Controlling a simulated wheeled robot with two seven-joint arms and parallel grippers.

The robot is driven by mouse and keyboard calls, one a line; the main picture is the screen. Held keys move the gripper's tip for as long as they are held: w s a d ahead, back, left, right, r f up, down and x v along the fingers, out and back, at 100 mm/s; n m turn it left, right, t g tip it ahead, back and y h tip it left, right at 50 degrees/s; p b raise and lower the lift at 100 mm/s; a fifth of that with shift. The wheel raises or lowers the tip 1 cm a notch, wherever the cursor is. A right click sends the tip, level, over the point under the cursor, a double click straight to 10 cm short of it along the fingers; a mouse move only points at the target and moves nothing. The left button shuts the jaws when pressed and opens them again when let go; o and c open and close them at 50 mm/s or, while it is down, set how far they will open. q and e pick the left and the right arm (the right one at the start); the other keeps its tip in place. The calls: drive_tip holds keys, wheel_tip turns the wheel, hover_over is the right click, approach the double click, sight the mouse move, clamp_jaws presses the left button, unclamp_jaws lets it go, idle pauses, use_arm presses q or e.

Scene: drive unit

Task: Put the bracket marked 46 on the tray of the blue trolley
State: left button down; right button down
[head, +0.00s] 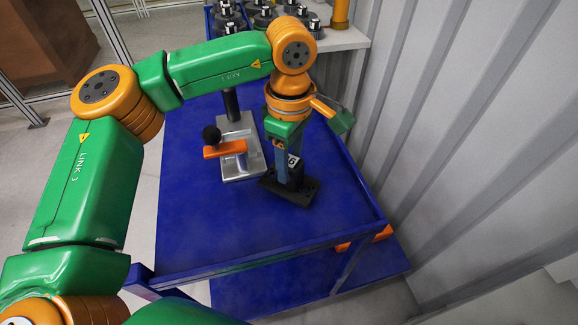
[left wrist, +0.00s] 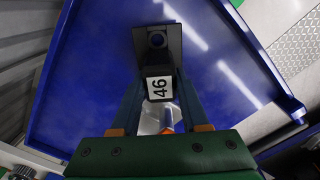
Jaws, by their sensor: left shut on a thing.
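The bracket marked 46 (head: 292,190) is a black part with a flat base plate and an upright block. Its white label reads 46 in the left wrist view (left wrist: 159,88). My left gripper (head: 287,168) points down and is shut on the upright block, its fingers on either side in the left wrist view (left wrist: 158,72). The bracket is over the blue trolley's tray (head: 205,225), near its right side. I cannot tell whether its base touches the surface. My right gripper is not in view.
A grey metal piece with an orange bar and black knob (head: 235,155) stands on the tray just left of the bracket. Several dark round parts (head: 262,18) sit on a pale surface behind. A corrugated wall (head: 450,110) borders the right side. The tray's front left is clear.

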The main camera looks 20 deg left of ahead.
sight(290, 173)
use_arm(q)
drive_tip(key=shift+f, duration=1.6)
drive_tip(key=shift+c, duration=2)
unclamp_jaws()
drive_tip(key=shift+r, duration=0.1)
wheel_tip(290, 173, up, 12)
drive_tip(key=shift+s+r, duration=0.1)
drive_tip(key=shift+r, duration=0.05)
